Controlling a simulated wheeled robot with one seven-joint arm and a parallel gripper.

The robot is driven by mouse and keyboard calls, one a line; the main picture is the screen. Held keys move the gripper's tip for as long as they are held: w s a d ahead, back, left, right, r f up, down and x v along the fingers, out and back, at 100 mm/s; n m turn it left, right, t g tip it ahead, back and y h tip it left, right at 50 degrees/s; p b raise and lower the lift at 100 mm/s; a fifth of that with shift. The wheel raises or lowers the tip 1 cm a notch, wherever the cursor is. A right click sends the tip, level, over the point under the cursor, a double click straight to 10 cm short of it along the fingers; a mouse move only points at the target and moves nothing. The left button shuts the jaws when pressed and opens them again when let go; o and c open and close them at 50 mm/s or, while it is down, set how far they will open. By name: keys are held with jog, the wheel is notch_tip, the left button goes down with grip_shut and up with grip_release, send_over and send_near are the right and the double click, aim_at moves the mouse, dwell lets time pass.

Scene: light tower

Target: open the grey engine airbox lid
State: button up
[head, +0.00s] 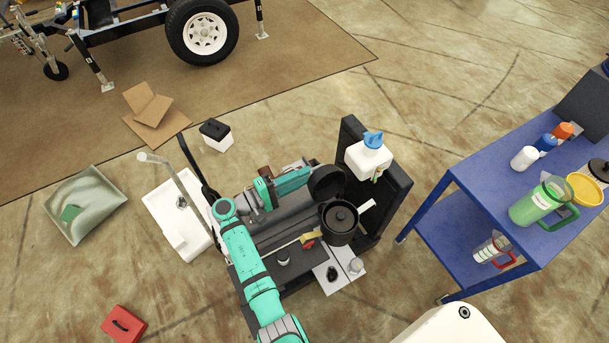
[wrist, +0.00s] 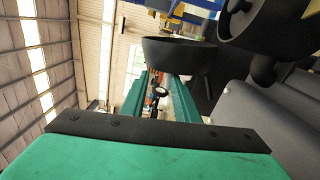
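The airbox (head: 340,226) is a dark grey round canister at the right end of the engine block in the head view. Its top is open and a round part with a knob shows inside. The round dark lid (head: 327,182) appears tipped up at the canister's far left side. My gripper (head: 306,174) is just left of the lid, its teal fingers pointing at it. In the wrist view the fingers (wrist: 160,82) are apart with an empty gap. A dark bowl-like shape, seemingly the lid (wrist: 180,55), is close by the fingertips; contact cannot be told. The airbox (wrist: 265,22) is upper right.
A dark upright panel (head: 380,190) carries a white jug (head: 369,156) with a blue cap behind the airbox. A blue cart (head: 500,160) with bottles stands at right. A white tray (head: 175,215) and a grey drip pan (head: 85,205) lie at left.

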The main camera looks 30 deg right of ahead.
jog(key=a, duration=1.2)
jog(key=shift+w+a, duration=0.2)
jog(key=shift+w, duration=0.1)
dwell(0.9)
dwell(0.4)
